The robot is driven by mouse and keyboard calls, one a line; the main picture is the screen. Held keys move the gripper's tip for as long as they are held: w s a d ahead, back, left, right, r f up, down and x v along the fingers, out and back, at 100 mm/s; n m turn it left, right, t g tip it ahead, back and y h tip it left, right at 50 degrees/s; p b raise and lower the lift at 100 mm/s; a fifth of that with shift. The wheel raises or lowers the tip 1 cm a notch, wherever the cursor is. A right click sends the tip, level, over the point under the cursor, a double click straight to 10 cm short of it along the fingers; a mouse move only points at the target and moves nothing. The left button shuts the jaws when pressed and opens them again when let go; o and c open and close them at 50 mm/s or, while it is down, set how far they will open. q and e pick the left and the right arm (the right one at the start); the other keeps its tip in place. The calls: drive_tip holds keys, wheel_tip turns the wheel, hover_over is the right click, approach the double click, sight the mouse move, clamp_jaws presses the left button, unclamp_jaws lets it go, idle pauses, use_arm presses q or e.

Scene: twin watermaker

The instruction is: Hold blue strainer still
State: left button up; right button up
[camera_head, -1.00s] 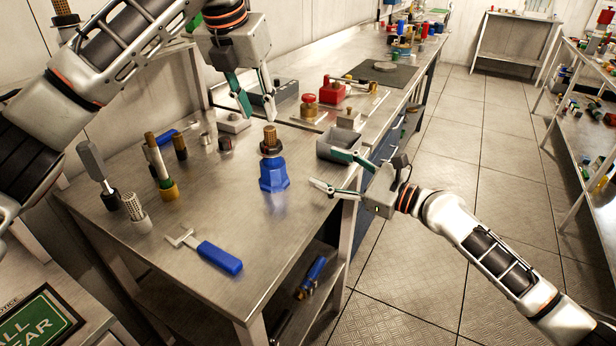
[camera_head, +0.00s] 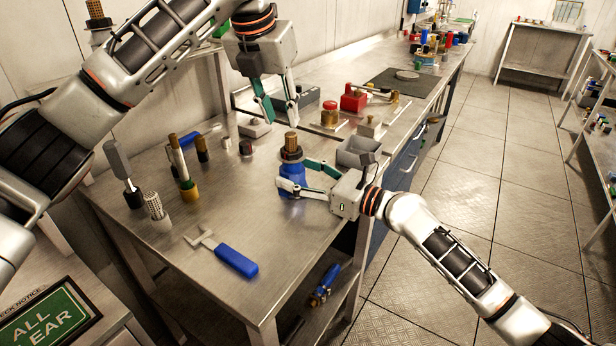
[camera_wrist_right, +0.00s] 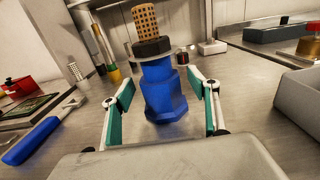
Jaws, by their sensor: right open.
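The blue strainer (camera_head: 291,182) stands upright on the metal bench, with a dark nut and a brass mesh cylinder on top. It also shows in the right wrist view (camera_wrist_right: 162,92), between the two fingers. My right gripper (camera_head: 300,180) is open around the strainer's body, one finger on each side. In the wrist view a gap shows on both sides of the body. My left gripper (camera_head: 279,115) hangs above the bench, behind and to the left of the strainer's top. Its two fingertips are apart and nothing shows between them.
A blue-handled wrench (camera_head: 236,261) lies at the bench's front. Brushes and upright tools (camera_head: 183,172) stand to the left. A grey bin (camera_head: 358,151) sits right behind my right gripper. A red-topped jar (camera_head: 329,114) and a dark mat (camera_head: 403,82) lie farther back.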

clamp_jaws()
drive_tip(key=c, duration=1.5)
unclamp_jaws()
drive_tip(key=o, duration=1.3)
drive_tip(key=shift+o, duration=0.2)
drive_tip(key=c, duration=1.4)
drive_tip(key=shift+o, duration=0.2)
